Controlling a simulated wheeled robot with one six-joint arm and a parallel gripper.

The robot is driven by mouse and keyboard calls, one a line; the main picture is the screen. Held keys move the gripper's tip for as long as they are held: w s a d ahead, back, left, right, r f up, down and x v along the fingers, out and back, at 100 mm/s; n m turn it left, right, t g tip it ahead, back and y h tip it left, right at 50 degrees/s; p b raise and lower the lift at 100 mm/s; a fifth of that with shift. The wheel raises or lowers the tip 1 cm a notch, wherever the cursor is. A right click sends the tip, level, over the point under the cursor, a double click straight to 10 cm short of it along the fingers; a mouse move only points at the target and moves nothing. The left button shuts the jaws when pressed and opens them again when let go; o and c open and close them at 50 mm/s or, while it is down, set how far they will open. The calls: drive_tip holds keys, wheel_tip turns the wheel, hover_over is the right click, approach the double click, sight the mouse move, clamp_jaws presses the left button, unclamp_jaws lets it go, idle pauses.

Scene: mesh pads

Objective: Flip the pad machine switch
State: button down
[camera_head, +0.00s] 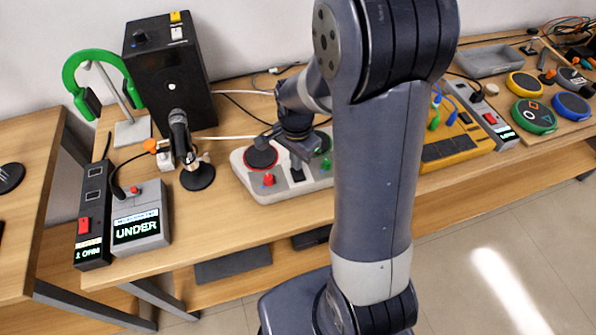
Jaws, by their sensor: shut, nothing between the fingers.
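A white console (250,187) with round dark pads stands on the bench and best fits the pad machine. Its left pad (261,157) has a red rim, with a red button (268,179) below it. A green button (326,163) sits at its right, partly beside my arm. My gripper (299,164) is shut and empty, pointing down over the middle of the console. A small dark part under the fingertips may be the switch; its position and any contact are hard to tell. My arm hides the console's right end.
A black speaker box (170,80), green headphones on a stand (130,130), a microphone (182,135) and a grey display box reading UNDER (140,222) stand to the left. A yellow device (450,145) and colored discs (534,115) lie to the right. The bench front before the console is clear.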

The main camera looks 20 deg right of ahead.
drive_tip(key=shift+f, duration=0.35)
drive_tip(key=shift+r, duration=0.1)
drive_tip(key=shift+r+p, duration=2.55)
drive_tip(key=shift+r, duration=0.95)
drive_tip(key=shift+f, duration=0.15)
